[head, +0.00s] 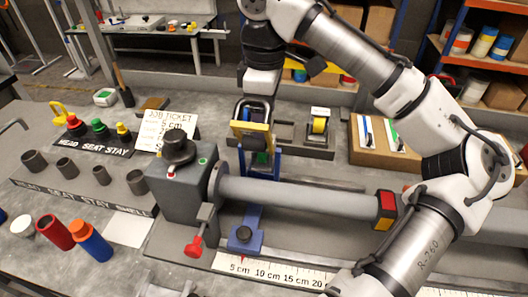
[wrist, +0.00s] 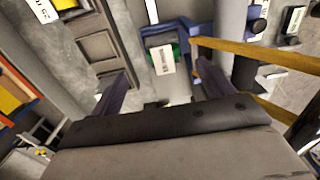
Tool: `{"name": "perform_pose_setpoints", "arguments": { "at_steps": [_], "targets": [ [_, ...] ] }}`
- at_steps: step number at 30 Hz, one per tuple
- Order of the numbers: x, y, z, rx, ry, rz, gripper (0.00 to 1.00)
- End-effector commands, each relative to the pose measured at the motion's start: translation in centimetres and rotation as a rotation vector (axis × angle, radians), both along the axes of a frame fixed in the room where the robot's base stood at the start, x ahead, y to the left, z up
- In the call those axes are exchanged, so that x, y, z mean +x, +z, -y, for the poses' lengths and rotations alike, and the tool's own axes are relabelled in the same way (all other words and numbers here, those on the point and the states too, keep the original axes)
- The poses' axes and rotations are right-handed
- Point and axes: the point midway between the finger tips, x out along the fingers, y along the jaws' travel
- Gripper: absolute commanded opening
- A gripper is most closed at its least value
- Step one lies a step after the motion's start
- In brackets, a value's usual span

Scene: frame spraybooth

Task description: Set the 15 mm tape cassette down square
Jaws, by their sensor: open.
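The cassette with a green body and a white label (wrist: 163,60) sits in a blue frame (wrist: 195,30), between and beyond my fingertips in the wrist view. Its label is too small to read surely; it looks slightly turned. In the head view, a bit of green (head: 262,158) shows inside the blue frame (head: 276,165), mostly hidden. My gripper (wrist: 160,85) is open, with one finger on each side of the cassette's line and nothing between them. In the head view, my gripper (head: 256,108) hangs over the blue frame. I cannot tell whether a finger touches the frame.
A dark tray (head: 288,132) stands right of the frame, with a yellow cassette (head: 319,125) at its right end. A yellow bar (wrist: 255,53) crosses close to my right finger. A grey horizontal tube (head: 300,197) lies in front. A cardboard box (head: 385,150) stands farther right.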

Motion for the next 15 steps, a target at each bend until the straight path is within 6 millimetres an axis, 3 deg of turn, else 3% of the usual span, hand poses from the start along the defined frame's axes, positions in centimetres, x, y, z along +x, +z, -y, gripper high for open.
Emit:
{"name": "perform_pose_setpoints", "arguments": {
  "at_steps": [5,15],
  "targets": [
    [-0.2,-1.1,0.1,-0.003,-0.002,-0.002,0.8],
    [-0.6,-5.4,-0.1,-0.001,0.0,-0.001,0.8]
  ]
}}
